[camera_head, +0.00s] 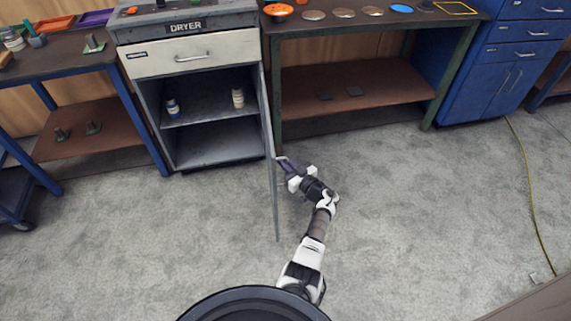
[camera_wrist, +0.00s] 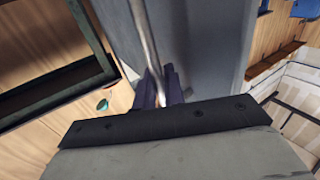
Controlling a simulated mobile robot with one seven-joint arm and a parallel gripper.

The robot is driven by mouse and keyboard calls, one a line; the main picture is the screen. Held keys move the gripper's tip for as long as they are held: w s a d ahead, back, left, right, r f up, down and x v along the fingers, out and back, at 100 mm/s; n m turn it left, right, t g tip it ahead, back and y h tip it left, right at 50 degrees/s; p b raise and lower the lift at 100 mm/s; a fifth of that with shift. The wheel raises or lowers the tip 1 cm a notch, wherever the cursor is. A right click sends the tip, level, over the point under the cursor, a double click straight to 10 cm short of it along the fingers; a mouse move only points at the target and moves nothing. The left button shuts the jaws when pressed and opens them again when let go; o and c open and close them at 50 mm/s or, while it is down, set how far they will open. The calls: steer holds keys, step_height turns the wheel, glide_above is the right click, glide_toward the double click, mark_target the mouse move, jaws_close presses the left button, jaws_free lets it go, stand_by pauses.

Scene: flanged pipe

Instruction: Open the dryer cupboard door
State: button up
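The grey dryer cupboard (camera_head: 215,158) stands at the back left, under a drawer labelled DRYER. Its door (camera_head: 270,150) stands wide open, swung out toward me and seen almost edge-on in the head view. The door's grey face (camera_wrist: 210,45) fills the middle of the wrist view. A thin pale handle bar (camera_wrist: 143,35) runs along it, down between my dark fingers. My gripper (camera_head: 284,163) is at the outer, right side of the door. In the wrist view my gripper (camera_wrist: 159,88) has its fingers close together around the bar; the exact contact is partly hidden.
Inside the cupboard, a small bottle (camera_head: 172,108) and a white jar (camera_head: 238,97) stand on the shelf. A workbench (camera_head: 350,85) is to the right, with a blue cabinet (camera_head: 505,60) beyond. A yellow cable (camera_head: 530,190) lies at the far right. The floor in front is clear.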

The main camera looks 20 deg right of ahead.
steer(key=shift+o, duration=1.3)
steer(key=shift+s+r, duration=0.1)
steer(key=shift+r, duration=0.05)
steer(key=shift+s, duration=0.1)
steer(key=v, duration=1.3)
steer(key=shift+s+d, duration=0.2)
steer(key=shift+s, duration=0.05)
